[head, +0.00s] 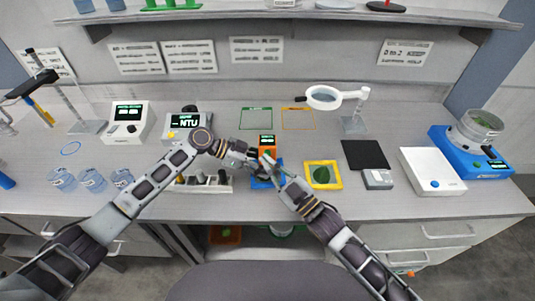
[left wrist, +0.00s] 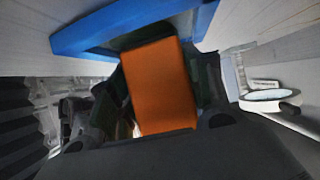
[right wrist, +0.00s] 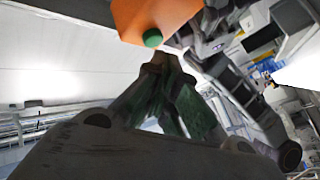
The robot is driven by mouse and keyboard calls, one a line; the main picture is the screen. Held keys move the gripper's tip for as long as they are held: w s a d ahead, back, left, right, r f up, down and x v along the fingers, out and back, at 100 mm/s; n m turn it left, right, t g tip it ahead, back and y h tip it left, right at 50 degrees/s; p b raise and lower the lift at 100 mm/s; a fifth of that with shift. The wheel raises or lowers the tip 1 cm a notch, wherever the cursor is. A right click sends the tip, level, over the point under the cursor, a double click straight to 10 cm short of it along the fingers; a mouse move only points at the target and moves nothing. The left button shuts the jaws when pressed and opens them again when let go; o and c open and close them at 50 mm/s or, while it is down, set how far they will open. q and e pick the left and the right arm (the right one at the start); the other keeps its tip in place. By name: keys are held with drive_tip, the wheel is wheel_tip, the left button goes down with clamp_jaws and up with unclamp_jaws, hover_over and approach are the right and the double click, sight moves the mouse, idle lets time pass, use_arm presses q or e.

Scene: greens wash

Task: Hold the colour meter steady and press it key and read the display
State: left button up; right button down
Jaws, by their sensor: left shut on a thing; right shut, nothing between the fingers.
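The colour meter (head: 268,153) is an orange box with a dark lit display (head: 266,140) at its top, too small to read here. It stands at the middle of the bench at a blue holder (head: 262,183). My left gripper (head: 253,160) is shut on the meter from the left; the orange body fills its jaws in the left wrist view (left wrist: 158,85). My right gripper (head: 272,165) is shut and empty, close to the meter's right front. In the right wrist view a round green key (right wrist: 152,38) on the orange body is just beyond the right fingertips (right wrist: 165,60).
A yellow-framed tray with a green leaf (head: 323,187) lies right of my right gripper. A rack (head: 205,185) with dark pieces is left of the meter. A magnifier (head: 323,97), black pad (head: 365,154), white scale (head: 432,171) and blue device (head: 470,150) stand further right.

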drive_tip(key=shift+s, duration=0.3)
drive_tip(key=s, duration=0.4)
drive_tip(key=shift+s, duration=0.35)
idle(0.5)
idle(2.7)
use_arm(q)
drive_tip(key=o, duration=0.9)
drive_tip(key=shift+c, duration=0.2)
drive_tip(key=shift+a, duration=0.15)
drive_tip(key=v, duration=1.1)
drive_tip(key=shift+a+r, duration=0.2)
drive_tip(key=shift+a, duration=0.15)
